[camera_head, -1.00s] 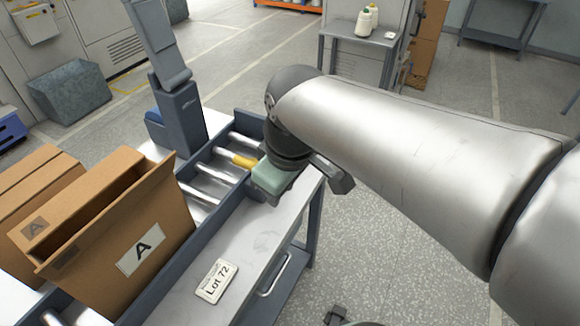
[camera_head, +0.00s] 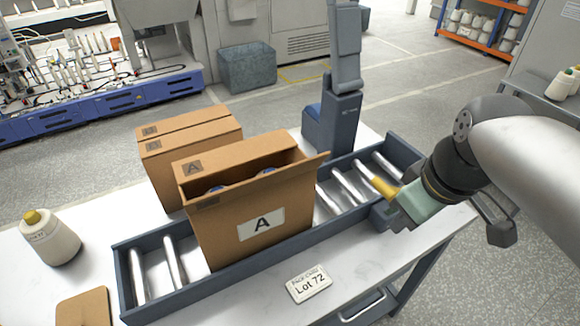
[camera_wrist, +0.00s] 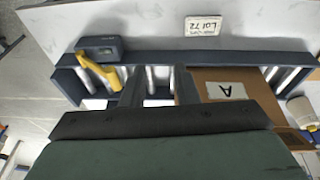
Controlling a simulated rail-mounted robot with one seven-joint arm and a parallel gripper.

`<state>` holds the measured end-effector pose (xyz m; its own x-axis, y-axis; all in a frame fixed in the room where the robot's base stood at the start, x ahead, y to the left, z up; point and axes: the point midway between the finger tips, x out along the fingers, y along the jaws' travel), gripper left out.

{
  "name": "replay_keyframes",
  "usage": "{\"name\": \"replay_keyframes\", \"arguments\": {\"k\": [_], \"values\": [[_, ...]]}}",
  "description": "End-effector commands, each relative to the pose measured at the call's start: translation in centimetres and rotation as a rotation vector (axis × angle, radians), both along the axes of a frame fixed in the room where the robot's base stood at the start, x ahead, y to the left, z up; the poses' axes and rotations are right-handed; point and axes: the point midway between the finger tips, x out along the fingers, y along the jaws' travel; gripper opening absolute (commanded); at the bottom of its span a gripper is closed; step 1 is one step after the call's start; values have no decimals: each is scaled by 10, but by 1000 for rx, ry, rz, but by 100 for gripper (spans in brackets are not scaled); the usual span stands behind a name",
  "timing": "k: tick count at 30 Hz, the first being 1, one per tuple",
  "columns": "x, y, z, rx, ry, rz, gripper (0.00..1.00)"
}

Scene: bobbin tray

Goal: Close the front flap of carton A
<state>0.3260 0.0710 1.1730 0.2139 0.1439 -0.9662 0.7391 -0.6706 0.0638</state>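Carton A (camera_head: 285,215) is a brown box standing upright on the roller conveyor, its labelled face toward the table front. Its top is open, and blue-topped contents show inside. The front flap (camera_head: 312,172) stands up from the front edge and leans outward. In the wrist view, the carton (camera_wrist: 252,80) is on the right, its label upside down. My gripper (camera_wrist: 158,86) is open and empty, its two dark fingers apart. It is right of the carton at the conveyor's right end, not visibly touching the carton; its fingers are hidden in the head view.
A yellow lever (camera_head: 382,186) on a dark box (camera_wrist: 100,46) sits at the conveyor's front rail by my gripper. A second carton (camera_head: 165,180) stands behind carton A. A Lot 72 plate (camera_head: 309,285) and a yarn cone (camera_head: 52,243) lie apart on the table.

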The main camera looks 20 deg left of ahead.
Motion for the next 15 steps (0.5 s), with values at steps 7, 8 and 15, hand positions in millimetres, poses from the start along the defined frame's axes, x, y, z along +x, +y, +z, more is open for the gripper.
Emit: {"name": "replay_keyframes", "arguments": {"k": [7, 8, 15], "values": [[17, 97, 71, 107, -194, 865, 27], [16, 107, 81, 116, -226, 962, 27], [2, 154, 131, 159, -429, 1468, 27]]}}
